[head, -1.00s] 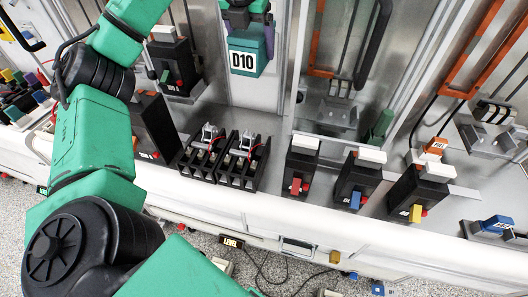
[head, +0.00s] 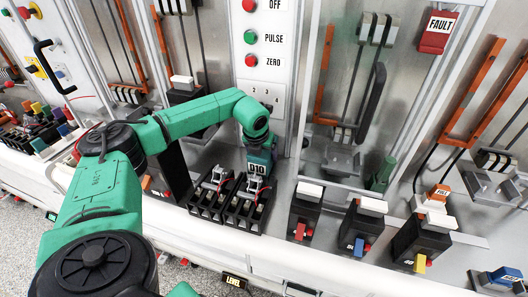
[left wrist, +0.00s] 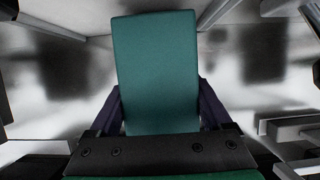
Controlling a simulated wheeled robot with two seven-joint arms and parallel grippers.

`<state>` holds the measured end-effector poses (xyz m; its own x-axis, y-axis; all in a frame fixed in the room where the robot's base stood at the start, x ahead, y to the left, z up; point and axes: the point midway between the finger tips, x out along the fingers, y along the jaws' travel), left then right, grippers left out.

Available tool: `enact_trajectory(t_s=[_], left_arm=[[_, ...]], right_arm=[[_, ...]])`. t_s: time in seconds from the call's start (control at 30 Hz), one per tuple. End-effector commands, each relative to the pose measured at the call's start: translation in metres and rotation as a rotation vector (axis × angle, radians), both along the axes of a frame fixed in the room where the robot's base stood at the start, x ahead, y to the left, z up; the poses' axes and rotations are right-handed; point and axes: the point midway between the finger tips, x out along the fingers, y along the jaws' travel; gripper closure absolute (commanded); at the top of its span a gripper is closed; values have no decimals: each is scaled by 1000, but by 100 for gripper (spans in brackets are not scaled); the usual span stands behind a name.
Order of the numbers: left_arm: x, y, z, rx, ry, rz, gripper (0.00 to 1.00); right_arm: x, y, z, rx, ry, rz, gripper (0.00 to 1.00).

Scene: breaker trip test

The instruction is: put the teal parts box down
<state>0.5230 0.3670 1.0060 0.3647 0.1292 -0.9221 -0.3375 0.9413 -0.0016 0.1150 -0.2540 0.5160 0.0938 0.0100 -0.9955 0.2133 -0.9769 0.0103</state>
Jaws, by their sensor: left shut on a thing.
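The teal parts box (head: 259,158), labelled D10, is in my left gripper (head: 260,142) in the head view. It is low over the metal bench, right behind the two black open-topped trays. Its lower part is hidden by the trays, so I cannot tell whether it touches the bench. In the left wrist view, the box (left wrist: 157,65) sits between the two dark purple fingers of my left gripper (left wrist: 160,110), which is shut on it. My right gripper is in neither view.
Two black trays (head: 245,207) with small fittings stand in front of the box. Black breakers with red (head: 300,231), blue (head: 359,246) and yellow (head: 419,263) levers line the bench to the right. A panel with OFF, PULSE and ZERO buttons (head: 262,50) rises behind.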

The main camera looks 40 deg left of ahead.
Motion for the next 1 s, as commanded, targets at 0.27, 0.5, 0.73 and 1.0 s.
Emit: enact_trajectory(t_s=[0.27,0.5,0.73,1.0], left_arm=[[0,-4,-10,-2,3,-6,95],[-1,-4,-13,-2,6,-6,0],[-1,-4,-7,-1,5,-6,0],[-22,-13,44,-1,-2,-8,0]], right_arm=[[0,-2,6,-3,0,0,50],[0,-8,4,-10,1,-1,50],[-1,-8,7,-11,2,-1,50],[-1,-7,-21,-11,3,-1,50]])
